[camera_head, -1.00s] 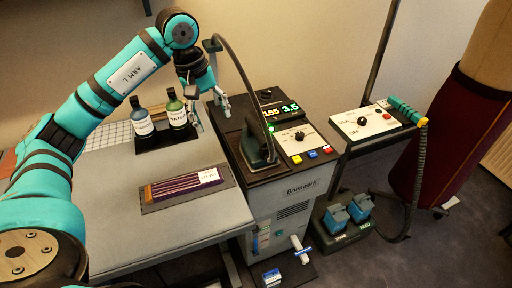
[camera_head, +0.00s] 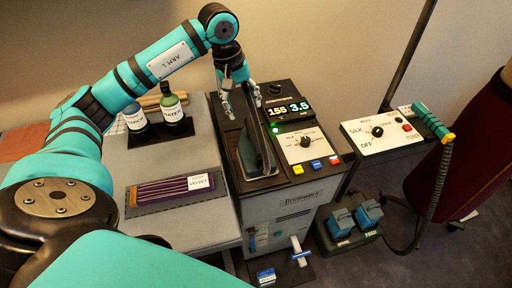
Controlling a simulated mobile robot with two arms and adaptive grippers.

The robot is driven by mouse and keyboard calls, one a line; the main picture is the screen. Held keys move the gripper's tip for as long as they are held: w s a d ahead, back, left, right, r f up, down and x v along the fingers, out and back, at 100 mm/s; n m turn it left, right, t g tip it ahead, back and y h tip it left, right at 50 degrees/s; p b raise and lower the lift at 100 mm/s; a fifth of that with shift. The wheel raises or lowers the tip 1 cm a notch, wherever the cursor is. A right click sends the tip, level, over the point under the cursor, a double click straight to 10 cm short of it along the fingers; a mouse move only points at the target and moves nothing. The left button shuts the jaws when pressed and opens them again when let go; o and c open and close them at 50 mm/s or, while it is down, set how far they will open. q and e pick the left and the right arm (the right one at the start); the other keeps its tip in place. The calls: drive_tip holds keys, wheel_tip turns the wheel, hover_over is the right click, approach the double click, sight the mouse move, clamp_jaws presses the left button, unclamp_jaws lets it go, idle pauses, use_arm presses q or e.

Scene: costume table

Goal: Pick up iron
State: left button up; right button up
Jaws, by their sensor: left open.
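The iron (camera_head: 262,147) is dark and stands in a black rest on top of the grey steam station, left of its control panel. My left gripper (camera_head: 243,112) is open, above and just behind the iron, with its fingers pointing down. It looks empty, and I cannot tell whether a finger touches the iron. My right gripper is not in view.
The station's display (camera_head: 289,109) reads 155 and 3.5. Two bottles (camera_head: 173,112) stand in a holder on the ironing table (camera_head: 189,228), with a purple velvet piece (camera_head: 174,190) in front. A silk control panel (camera_head: 384,133) with a teal-handled steamer stands right. Blue pedals (camera_head: 357,217) sit on the floor.

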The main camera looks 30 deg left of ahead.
use_arm(q)
drive_tip(key=p, duration=0.2)
hover_over(254, 131)
drive_tip(key=s+a, duration=0.1)
wheel_tip(254, 131, down, 5)
drive_tip(key=shift+s+a+f, duration=0.1)
drive_tip(key=shift+f, duration=0.1)
drive_tip(key=f, duration=0.1)
drive_tip(key=f+p, duration=0.1)
drive_tip(key=shift+w+d+f, duration=0.25)
drive_tip(key=shift+f, duration=0.05)
drive_tip(key=f, duration=0.1)
drive_tip(key=f+p, duration=0.2)
drive_tip(key=shift+w+d+f, duration=0.3)
drive_tip(key=shift+w+d, duration=0.05)
drive_tip(key=shift+f, duration=0.5)
drive_tip(key=shift+w, duration=0.1)
drive_tip(key=c, duration=1.1)
clamp_jaws()
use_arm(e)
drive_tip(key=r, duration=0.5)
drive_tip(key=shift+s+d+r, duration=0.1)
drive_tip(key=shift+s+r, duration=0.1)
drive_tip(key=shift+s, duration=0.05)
use_arm(q)
drive_tip(key=shift+w+r, duration=0.1)
drive_tip(key=shift+r, duration=0.1)
